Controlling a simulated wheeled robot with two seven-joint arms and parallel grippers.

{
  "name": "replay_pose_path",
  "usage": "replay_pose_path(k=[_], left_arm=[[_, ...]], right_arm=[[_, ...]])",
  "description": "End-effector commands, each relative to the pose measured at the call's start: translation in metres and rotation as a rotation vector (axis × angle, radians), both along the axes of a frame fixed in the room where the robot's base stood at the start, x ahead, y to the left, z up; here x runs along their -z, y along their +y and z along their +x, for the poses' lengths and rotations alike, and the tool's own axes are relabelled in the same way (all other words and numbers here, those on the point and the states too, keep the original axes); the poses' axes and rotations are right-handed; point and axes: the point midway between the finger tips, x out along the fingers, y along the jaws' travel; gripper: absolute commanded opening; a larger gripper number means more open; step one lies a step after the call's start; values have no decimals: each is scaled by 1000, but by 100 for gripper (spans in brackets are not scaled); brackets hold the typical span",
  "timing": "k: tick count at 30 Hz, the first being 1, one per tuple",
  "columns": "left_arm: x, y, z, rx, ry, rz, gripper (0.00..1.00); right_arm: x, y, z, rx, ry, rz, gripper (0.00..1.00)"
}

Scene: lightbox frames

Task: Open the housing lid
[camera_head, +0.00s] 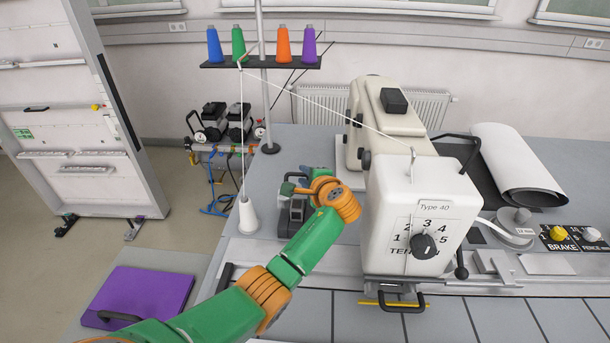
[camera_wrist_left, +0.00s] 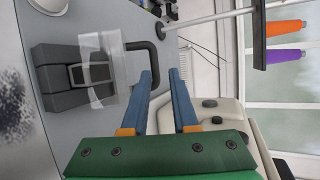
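A small grey housing (camera_head: 292,217) stands on the table, left of the sewing machine, partly hidden behind my left arm in the head view. In the left wrist view the grey housing (camera_wrist_left: 58,80) has a clear plate over it and a black bar handle (camera_wrist_left: 152,60) at its side. I cannot tell where its lid edge lies. In the head view my left gripper (camera_head: 300,184) is above the housing. My right gripper is not in view.
The white sewing machine (camera_head: 410,215) stands close right of my left arm. A thread stand with coloured spools (camera_head: 283,43) rises behind, and a white cone (camera_head: 248,216) stands left of the housing. A purple pad (camera_head: 140,296) lies at lower left. The front table strip is mostly clear.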

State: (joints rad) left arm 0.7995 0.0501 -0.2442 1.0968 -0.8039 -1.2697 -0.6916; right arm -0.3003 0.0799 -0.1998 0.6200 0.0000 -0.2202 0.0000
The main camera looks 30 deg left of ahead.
Motion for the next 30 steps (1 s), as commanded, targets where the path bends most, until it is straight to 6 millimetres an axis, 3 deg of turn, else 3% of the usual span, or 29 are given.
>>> replay_pose_path(k=[4, 7, 15, 22, 30], left_arm=[[-10, -2, 0, 1, -7, 0, 27], [-32, -5, -2, 2, -15, 1, 27], [-92, -32, -52, 5, -14, 0, 27], [-119, -60, -105, 6, -11, 1, 27], [-132, -70, -125, 3, -3, 1, 27]], right_arm=[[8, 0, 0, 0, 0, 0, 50], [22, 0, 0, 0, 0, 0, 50], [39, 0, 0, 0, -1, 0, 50], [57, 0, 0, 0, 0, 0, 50], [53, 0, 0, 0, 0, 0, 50]])
